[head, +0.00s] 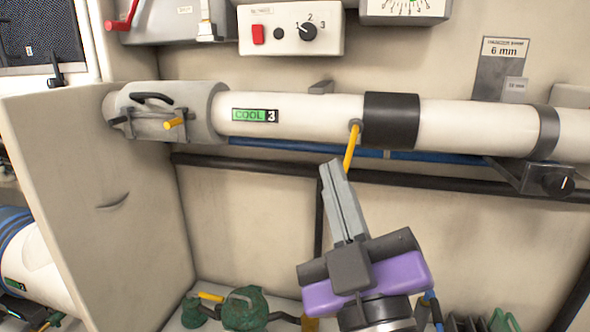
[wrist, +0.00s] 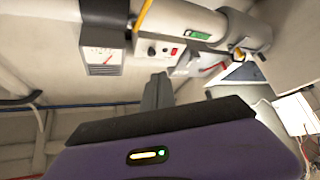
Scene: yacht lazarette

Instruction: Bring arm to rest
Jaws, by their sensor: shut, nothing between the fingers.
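My gripper (head: 335,168) is in the middle of the head view, its long grey fingers pressed together and pointing up. Nothing is held between them. The fingertips are just below a yellow lever (head: 351,148) that hangs from a white pipe (head: 300,112) marked COOL 3. In the picture the tips lie close to the lever's lower end; I cannot tell whether they touch. In the wrist view my gripper's fingers (wrist: 158,88) stand up above the purple wrist body, and part of the yellow lever (wrist: 143,15) shows at the top.
A control box (head: 291,29) with a knob and red switch is above the pipe. A dark rail (head: 240,166) and blue hose run below it. A beige panel (head: 100,200) stands at left. Green pump-like fittings (head: 244,308) lie low.

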